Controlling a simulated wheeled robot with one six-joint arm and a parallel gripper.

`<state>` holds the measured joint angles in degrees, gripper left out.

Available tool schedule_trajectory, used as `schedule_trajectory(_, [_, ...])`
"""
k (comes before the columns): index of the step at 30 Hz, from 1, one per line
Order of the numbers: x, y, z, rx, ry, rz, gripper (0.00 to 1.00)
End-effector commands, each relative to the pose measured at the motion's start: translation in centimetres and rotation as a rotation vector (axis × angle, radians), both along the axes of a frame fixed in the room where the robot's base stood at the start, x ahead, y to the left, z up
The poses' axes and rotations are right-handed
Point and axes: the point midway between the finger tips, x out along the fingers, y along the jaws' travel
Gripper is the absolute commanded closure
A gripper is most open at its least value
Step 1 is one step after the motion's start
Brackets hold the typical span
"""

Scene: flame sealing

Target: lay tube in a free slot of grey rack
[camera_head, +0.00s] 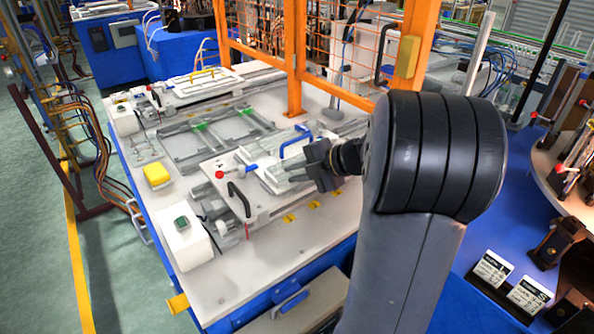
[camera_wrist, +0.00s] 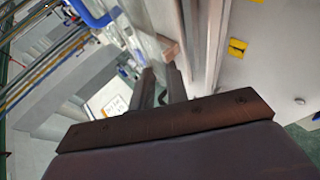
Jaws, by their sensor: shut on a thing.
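My gripper (camera_head: 316,165) is a dark shape at the end of my arm, low over the right side of the white fixture plate. In the wrist view its two fingers (camera_wrist: 161,80) reach away from the dark palm, shut on the tube. A pale, glassy strip (camera_wrist: 146,42) at the fingertips looks like the tube, but its ends and outline are unclear. A grey slotted frame (camera_head: 185,150) with green pieces lies left of my gripper; I cannot tell whether it is the grey rack. The slots are too small to tell free from filled.
A yellow box (camera_head: 157,175) and a white box (camera_head: 182,238) stand to the left. An orange post (camera_head: 295,60) rises behind.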

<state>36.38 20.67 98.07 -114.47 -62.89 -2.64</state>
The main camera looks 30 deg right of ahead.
Motion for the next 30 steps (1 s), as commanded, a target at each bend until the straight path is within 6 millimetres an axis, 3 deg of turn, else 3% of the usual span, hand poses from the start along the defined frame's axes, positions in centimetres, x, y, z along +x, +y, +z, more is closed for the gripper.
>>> schedule_trajectory(5, [0.01, 0.0, -0.02, 0.0, 0.0, 0.0, 1.0])
schedule_trajectory(6, [0.0, 0.0, -0.04, 0.0, 0.0, 0.0, 0.84])
schedule_trajectory(14, [-0.02, 0.0, -0.06, 0.0, 0.001, 0.0, 0.63])
schedule_trajectory(30, [-0.13, 0.02, -0.76, 0.0, 0.008, 0.002, 0.63])
